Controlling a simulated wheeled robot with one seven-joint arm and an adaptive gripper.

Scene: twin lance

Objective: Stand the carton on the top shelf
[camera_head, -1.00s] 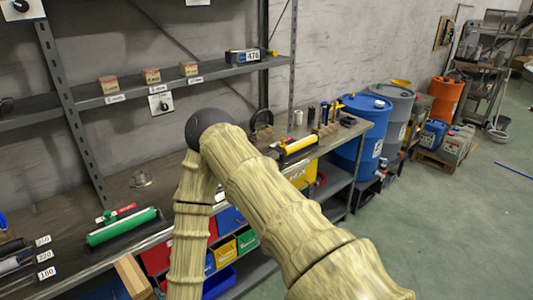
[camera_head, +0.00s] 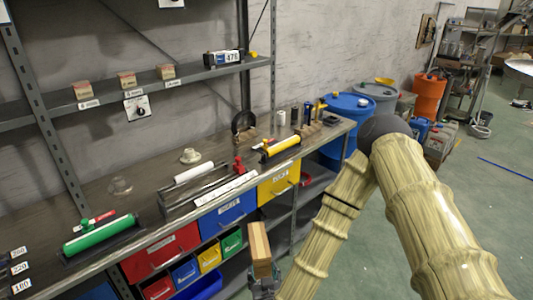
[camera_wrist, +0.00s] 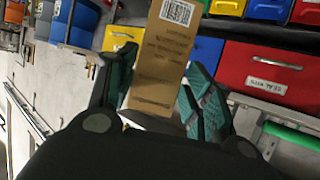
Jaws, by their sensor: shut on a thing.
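The carton (camera_head: 260,243) is a tan-brown upright box in front of the bench's drawers, below the worktop. It also shows in the wrist view (camera_wrist: 160,65), with printed text and a white code label on its face. My gripper (camera_wrist: 158,100) has its dark green fingers on both sides of the carton and is shut on it. In the head view my gripper (camera_head: 263,284) is partly cut off at the bottom. The grey metal shelf (camera_head: 200,80) above the bench carries several small boxes and a dark unit marked 476 (camera_head: 223,58).
The workbench top (camera_head: 95,200) holds a green roller tool (camera_head: 98,236), a white roller tool (camera_head: 195,172) and a yellow one (camera_head: 282,144). Coloured drawers (camera_head: 228,211) sit below. A steel upright (camera_head: 35,90) stands at the left. Open floor and blue drums (camera_head: 345,112) are at the right.

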